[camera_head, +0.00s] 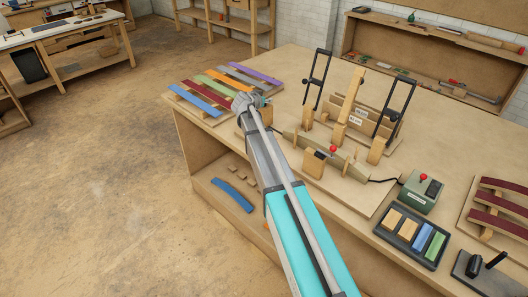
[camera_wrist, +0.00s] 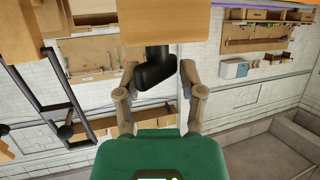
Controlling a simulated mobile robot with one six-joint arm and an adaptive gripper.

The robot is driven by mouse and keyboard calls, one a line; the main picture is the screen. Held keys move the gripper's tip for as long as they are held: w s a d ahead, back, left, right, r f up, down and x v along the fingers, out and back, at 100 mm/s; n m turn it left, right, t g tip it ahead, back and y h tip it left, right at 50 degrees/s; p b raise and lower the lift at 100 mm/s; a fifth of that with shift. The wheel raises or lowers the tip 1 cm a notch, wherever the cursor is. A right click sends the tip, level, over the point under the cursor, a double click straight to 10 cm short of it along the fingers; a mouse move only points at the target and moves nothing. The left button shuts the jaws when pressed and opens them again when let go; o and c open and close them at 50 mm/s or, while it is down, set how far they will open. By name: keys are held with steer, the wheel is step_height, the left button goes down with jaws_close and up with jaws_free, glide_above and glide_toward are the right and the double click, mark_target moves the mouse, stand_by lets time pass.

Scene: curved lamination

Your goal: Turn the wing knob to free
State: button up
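In the wrist view a black wing knob (camera_wrist: 156,70) sticks out below a pale wooden block (camera_wrist: 165,22). My gripper (camera_wrist: 160,70) has its two fingers apart, one on each side of the knob. The left finger looks close to the knob; a gap shows on the right. Whether either finger touches it is unclear. In the head view my gripper (camera_head: 262,101) is at the left end of the wooden press fixture (camera_head: 340,185), largely hidden by my wrist. I cannot make out the knob there.
Black-framed clamp handles (camera_head: 317,80) stand up on the fixture; one also shows in the wrist view (camera_wrist: 50,95). Coloured strips (camera_head: 222,88) lie behind my wrist. A green control box (camera_head: 421,190) and a black tray (camera_head: 410,234) are at the right.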

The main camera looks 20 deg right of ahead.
steer(key=shift+w+m+g+h, duration=0.15)
steer(key=shift+m+g+h, duration=1.15)
steer(key=shift+m+g, duration=0.35)
steer(key=p+v, duration=0.6)
steer(key=v, duration=0.8)
steer(key=s+d+f+n+g+y+p, duration=0.1)
steer(key=s+f+n+g+y, duration=0.1)
steer(key=s, duration=0.9)
steer(key=s+d+f+n+g+y+p, duration=0.1)
steer(key=s+f+n+g+y, duration=0.2)
steer(key=s, duration=0.9)
steer(key=shift+s+d+f+n+y, duration=0.25)
steer(key=shift+f+n+y, duration=0.65)
steer(key=shift+n+y, duration=0.4)
steer(key=shift+w+f, duration=0.1)
steer(key=w+d+m+t+h+b, duration=0.4)
steer(key=w+d+t+h+b, duration=0.15)
steer(key=w+b, duration=0.4)
steer(key=w+a+r+n+t+b, duration=0.1)
steer(key=w+a+t+b, duration=0.3)
steer(key=w+t, duration=0.3)
steer(key=shift+w+a+r+h+b, duration=0.35)
steer(key=shift+w+a+h+b, duration=0.1)
steer(key=shift+w+b, duration=0.4)
